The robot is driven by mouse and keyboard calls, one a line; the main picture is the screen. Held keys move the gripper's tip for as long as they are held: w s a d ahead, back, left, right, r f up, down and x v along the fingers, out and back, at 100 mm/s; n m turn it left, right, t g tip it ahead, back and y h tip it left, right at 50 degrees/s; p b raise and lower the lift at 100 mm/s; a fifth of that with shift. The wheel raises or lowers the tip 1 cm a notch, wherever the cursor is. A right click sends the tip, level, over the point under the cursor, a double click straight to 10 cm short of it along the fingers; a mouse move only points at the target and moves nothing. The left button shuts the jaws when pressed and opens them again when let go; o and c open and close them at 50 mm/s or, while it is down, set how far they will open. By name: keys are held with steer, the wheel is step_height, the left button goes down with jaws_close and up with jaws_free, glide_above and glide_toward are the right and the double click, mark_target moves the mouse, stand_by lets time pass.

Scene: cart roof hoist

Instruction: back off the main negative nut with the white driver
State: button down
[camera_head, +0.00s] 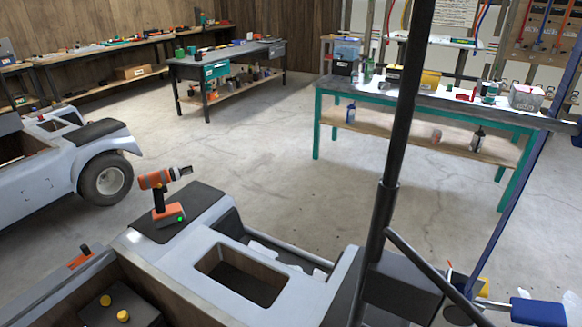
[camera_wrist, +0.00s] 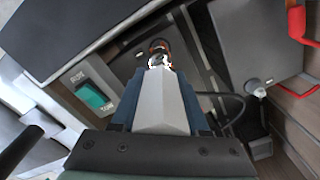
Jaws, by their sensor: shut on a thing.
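In the wrist view my gripper (camera_wrist: 160,108) is shut on the white driver (camera_wrist: 163,104), a pale grey-white tapered body between dark blue fingers. The driver points away from me. Its bright metal tip (camera_wrist: 158,62) lies at or just in front of a copper-orange ringed terminal (camera_wrist: 159,46), on a dark panel. The main negative nut is not clearly distinct there; the tip covers part of the terminal. I cannot tell whether the tip is seated on a nut.
A teal RUN/TOW switch (camera_wrist: 93,96) sits left of the driver. A black cable (camera_wrist: 232,98) and a grey box (camera_wrist: 252,42) are on the right. In the head view, an orange power driver (camera_head: 160,190) stands on the cart's black pad (camera_head: 205,200); a dark post (camera_head: 395,150) rises nearby.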

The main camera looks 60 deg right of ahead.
steer(key=shift+f, duration=0.15)
stand_by(0.3)
steer(key=shift+f+b, duration=1.1)
steer(key=shift+f, duration=0.1)
steer(key=n, duration=1)
steer(key=shift+r, duration=0.1)
steer(key=shift+r+p, duration=3.55)
steer(key=shift+p, duration=0.05)
steer(key=shift+w, duration=0.1)
